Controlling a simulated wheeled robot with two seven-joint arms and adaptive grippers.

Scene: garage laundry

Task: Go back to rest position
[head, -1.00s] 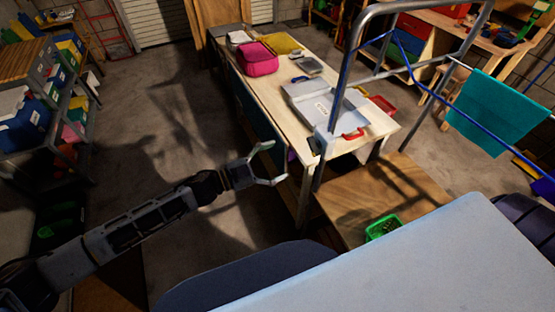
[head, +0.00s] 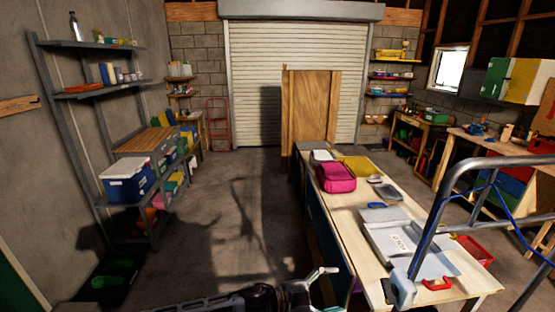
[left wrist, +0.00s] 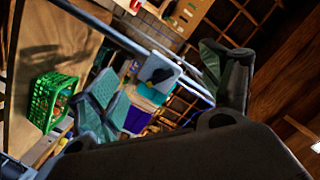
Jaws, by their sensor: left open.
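My left gripper (head: 322,284) shows at the bottom of the head view, beside the near left side of the long wooden table (head: 352,240). Its fingers are spread apart with nothing between them. In the left wrist view the two dark fingers (left wrist: 165,95) are also apart and empty. My right gripper is in neither view.
The table bears a pink bag (head: 336,178), a yellow item (head: 357,168) and a grey case (head: 394,240). A metal rail frame (head: 440,215) stands at the right. Shelves (head: 88,90) line the left wall. The concrete floor (head: 225,200) between is clear.

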